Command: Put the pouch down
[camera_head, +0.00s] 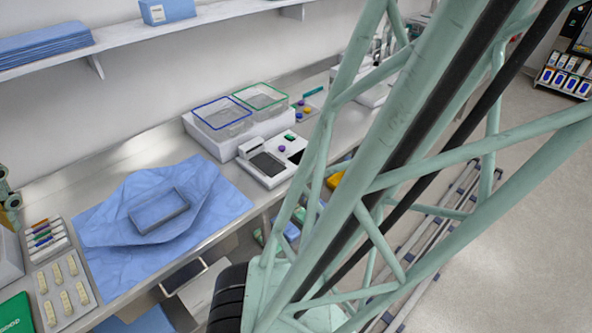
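I cannot make out a thing that is surely the pouch. A blue rectangular item (160,210) with a dark edge lies on a crumpled blue wrap (105,238) on the steel counter. I cannot tell whether it is a tray or wrapped. My gripper is not in view, so I cannot see whether it holds anything. My pale green lattice structure crosses the picture from top to bottom and hides the right part of the counter.
Two wire baskets (222,116) with blue and green rims stand at the wall, behind a white device (262,166). Racks of small items (66,290) stand at the left end. A wall shelf (125,42) holds blue stacks. Open floor (535,200) lies at right.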

